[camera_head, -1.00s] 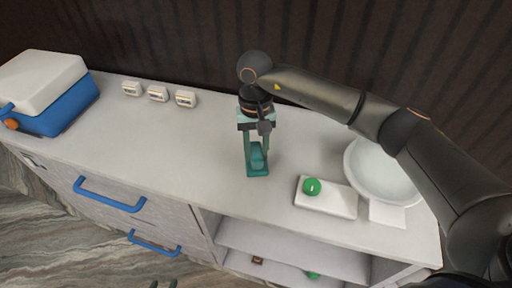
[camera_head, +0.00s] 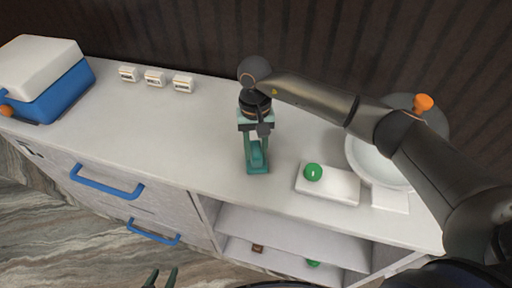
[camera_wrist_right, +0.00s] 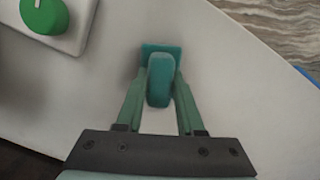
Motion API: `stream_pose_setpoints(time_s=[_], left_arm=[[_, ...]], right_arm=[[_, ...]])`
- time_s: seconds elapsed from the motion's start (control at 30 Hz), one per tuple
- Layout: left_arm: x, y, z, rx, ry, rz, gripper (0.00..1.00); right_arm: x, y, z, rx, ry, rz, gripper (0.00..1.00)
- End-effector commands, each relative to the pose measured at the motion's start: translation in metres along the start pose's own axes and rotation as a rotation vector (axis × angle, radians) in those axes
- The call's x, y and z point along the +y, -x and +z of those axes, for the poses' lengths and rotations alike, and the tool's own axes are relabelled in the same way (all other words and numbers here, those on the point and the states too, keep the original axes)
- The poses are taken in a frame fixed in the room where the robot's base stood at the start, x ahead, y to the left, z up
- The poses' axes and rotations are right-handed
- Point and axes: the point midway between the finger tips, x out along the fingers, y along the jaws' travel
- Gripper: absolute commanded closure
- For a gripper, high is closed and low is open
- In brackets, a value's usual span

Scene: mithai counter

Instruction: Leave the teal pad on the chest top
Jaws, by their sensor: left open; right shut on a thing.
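The teal pad (camera_head: 257,166) is at the middle of the white chest top (camera_head: 200,132), near its front edge. It has a flat base with a raised grip, which shows in the right wrist view (camera_wrist_right: 160,80). My right gripper (camera_head: 256,150) is shut on the grip from above. The base is at or very close to the chest top; I cannot tell if it touches. My left gripper (camera_head: 160,279) shows only its fingertips at the bottom edge, apart, in front of the chest and away from the pad.
A white scale-like block with a green knob (camera_head: 313,172) and a white bowl (camera_head: 372,160) stand to the right. Several small white labelled blocks (camera_head: 154,79) line the back. A blue and white cooler (camera_head: 48,88) is at the left. The chest top around the pad is clear.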

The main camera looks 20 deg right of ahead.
Motion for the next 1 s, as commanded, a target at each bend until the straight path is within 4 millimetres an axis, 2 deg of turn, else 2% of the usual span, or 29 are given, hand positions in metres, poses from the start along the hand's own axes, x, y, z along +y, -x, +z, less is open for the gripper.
stream_pose_setpoints(time_s=[0.5,0.53,0.83,1.0], left_arm=[[-0.0006,-0.0072,0.0075,0.0,0.0,0.0,0.5],[-0.0006,-0.007,0.0074,0.0,0.0,0.0,0.5],[-0.0005,-0.0064,0.0067,0.0,0.0,0.0,0.5],[-0.0005,-0.0063,0.0067,0.0,0.0,0.0,0.5]], right_arm=[[0.0002,-0.0093,-0.0013,0.0,0.0,0.0,1.0],[0.0002,-0.009,-0.0013,0.001,0.0,0.0,0.62],[0.0002,-0.0082,-0.0011,0.0,0.0,0.0,0.28],[0.0001,-0.0083,-0.0011,0.0,0.0,0.0,0.28]])
